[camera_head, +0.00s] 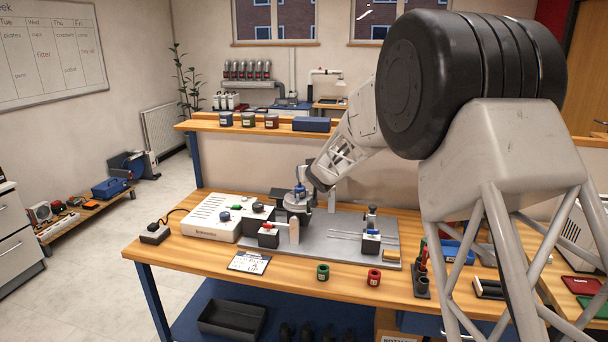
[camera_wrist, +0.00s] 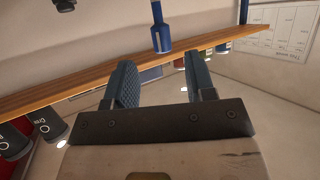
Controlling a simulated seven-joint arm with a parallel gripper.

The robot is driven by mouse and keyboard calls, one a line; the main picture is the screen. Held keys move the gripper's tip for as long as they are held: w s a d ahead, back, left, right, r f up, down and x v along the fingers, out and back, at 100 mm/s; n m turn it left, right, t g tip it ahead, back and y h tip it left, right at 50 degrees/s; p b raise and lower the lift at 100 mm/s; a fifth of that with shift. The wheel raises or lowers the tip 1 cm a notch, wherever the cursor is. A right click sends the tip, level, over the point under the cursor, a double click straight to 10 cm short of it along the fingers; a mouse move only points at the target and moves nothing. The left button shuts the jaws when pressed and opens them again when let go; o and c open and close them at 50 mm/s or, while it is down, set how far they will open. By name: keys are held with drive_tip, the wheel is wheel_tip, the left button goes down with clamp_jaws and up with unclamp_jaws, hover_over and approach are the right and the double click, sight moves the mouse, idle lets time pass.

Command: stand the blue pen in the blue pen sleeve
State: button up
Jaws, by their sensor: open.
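My gripper (camera_wrist: 150,85) is open, with its two dark blue ridged fingers spread apart. In the wrist view a blue pen-like piece (camera_wrist: 161,38), probably the blue pen, lies just past the fingertips, between their lines. It has a wider end and a narrower, pale-banded part that runs out of the frame. In the head view my gripper (camera_head: 300,198) is at the grey plate beside the white device, where a small blue part (camera_head: 300,187) shows. I cannot tell pen from sleeve there. No blue pen sleeve is clearly seen. The fingers do not visibly touch the blue piece.
A green sleeve (camera_head: 322,271) and a red sleeve (camera_head: 374,278) stand at the bench front. A white device (camera_head: 212,218) is left of the grey plate (camera_head: 335,245). A dark holder with pens (camera_head: 422,285) stands right. Jars and a blue box (camera_head: 311,124) line the back shelf.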

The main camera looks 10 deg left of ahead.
drive_tip(key=shift+v, duration=1.75)
drive_tip(key=shift+d, duration=0.1)
drive_tip(key=s+d+r+m+g+h, duration=0.1)
drive_tip(key=s+d+r+m+h, duration=0.2)
drive_tip(key=s+d, duration=0.9)
drive_tip(key=s+d+r+m+g+h, duration=0.1)
drive_tip(key=s+d+r+h, duration=0.4)
drive_tip(key=s+d, duration=0.8)
drive_tip(key=s+d+f+m+g, duration=0.1)
drive_tip(key=s+d, duration=0.3)
drive_tip(key=s, duration=0.8)
drive_tip(key=s+d+f+g, duration=0.3)
drive_tip(key=s+d, duration=0.2)
drive_tip(key=s, duration=0.8)
drive_tip(key=s+d+f+m+g, duration=0.1)
drive_tip(key=s+d, duration=0.4)
drive_tip(key=s, duration=0.8)
drive_tip(key=shift+f+m+g+y, duration=0.3)
drive_tip(key=shift+f+g, duration=0.2)
drive_tip(key=shift+g, duration=0.5)
drive_tip(key=shift+d, duration=0.15)
